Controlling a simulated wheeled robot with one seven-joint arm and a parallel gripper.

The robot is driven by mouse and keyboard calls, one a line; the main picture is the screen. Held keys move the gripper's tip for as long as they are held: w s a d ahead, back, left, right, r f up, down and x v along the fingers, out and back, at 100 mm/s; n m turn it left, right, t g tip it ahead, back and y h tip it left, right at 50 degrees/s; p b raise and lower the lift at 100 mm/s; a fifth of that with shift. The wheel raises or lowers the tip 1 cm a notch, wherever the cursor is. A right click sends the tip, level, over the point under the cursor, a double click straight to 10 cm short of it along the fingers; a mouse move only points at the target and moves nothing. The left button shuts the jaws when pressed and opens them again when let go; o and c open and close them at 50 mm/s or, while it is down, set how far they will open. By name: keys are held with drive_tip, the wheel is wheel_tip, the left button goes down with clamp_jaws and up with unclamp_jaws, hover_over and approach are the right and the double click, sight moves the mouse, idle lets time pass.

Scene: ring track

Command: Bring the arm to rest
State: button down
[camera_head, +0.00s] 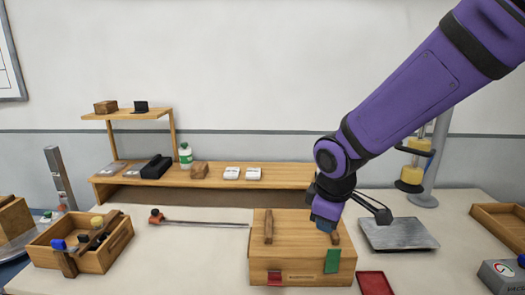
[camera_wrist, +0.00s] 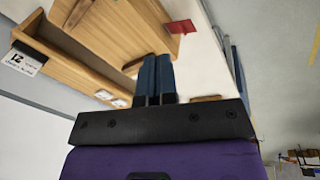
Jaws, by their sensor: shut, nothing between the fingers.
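My arm is purple with black joints and reaches in from the upper right in the head view. My gripper (camera_head: 326,226) is over the right part of the wooden box (camera_head: 303,262), close to the strip on its lid; I cannot tell whether it touches. In the wrist view my gripper (camera_wrist: 154,62) shows its two blue fingers side by side, shut with nothing between them. The wooden box (camera_wrist: 125,25) lies beyond the fingertips there.
A wooden tray with tools (camera_head: 112,250) stands at the left. A metal plate (camera_head: 400,236) and a red tray (camera_head: 375,283) lie right of the box. A wooden shelf (camera_head: 285,176) lines the wall. Bare table shows left of the box.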

drive_tip(key=s+d+r+m+t, duration=0.2)
drive_tip(key=s+d+r+m, duration=1)
drive_tip(key=s+d+r, duration=0.2)
drive_tip(key=s+d, duration=0.2)
drive_tip(key=s, duration=0.2)
drive_tip(key=shift+d+r+t, duration=0.3)
drive_tip(key=shift+d+r, duration=0.05)
drive_tip(key=shift+d, duration=0.05)
drive_tip(key=shift+w, duration=0.15)
